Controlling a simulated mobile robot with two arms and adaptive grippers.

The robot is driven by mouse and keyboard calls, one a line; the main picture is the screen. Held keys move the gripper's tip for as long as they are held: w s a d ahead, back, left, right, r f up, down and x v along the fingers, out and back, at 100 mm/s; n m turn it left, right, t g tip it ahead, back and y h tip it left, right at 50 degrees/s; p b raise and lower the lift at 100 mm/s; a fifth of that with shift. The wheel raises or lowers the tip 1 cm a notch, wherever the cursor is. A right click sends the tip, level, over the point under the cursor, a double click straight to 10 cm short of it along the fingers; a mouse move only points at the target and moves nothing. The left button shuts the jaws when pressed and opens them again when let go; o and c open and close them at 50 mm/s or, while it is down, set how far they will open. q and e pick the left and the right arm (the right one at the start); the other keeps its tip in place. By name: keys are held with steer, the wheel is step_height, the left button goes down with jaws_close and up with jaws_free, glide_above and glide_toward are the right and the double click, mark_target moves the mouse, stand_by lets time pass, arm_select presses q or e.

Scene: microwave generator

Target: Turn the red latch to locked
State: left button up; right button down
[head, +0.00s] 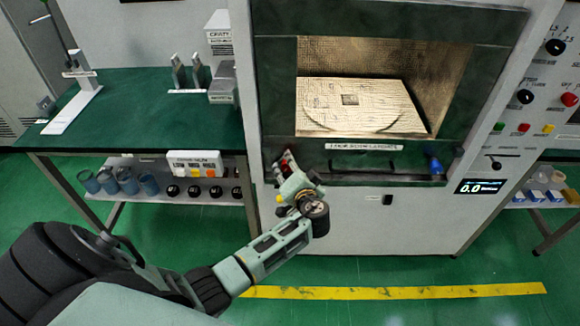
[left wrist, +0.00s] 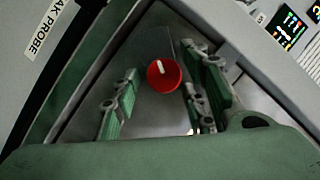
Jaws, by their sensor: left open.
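The red latch (left wrist: 164,74) is a round red knob with a white mark, seen in the left wrist view between my two green finger pads. A little red also shows in the head view (head: 286,158) at the lower left corner of the chamber opening, mostly hidden by my gripper. My left gripper (head: 291,172) is open, with one finger (left wrist: 118,104) to the left of the knob and the other (left wrist: 206,84) to its right. Gaps show between the knob and both fingers. My right gripper is not in view.
A blue knob (head: 434,166) sits at the lower right of the opening. The lit chamber holds a flat square plate (head: 350,105). A control panel (head: 525,110) with a display (head: 481,187) is at right. A green-topped bench (head: 140,115) stands at left.

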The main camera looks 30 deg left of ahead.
arm_select(q)
steer(key=shift+w+a+f, duration=0.1)
steer(key=shift+a, duration=0.05)
steer(key=shift+c, duration=0.2)
steer(key=c, duration=1)
steer(key=shift+f, duration=0.1)
jaws_close()
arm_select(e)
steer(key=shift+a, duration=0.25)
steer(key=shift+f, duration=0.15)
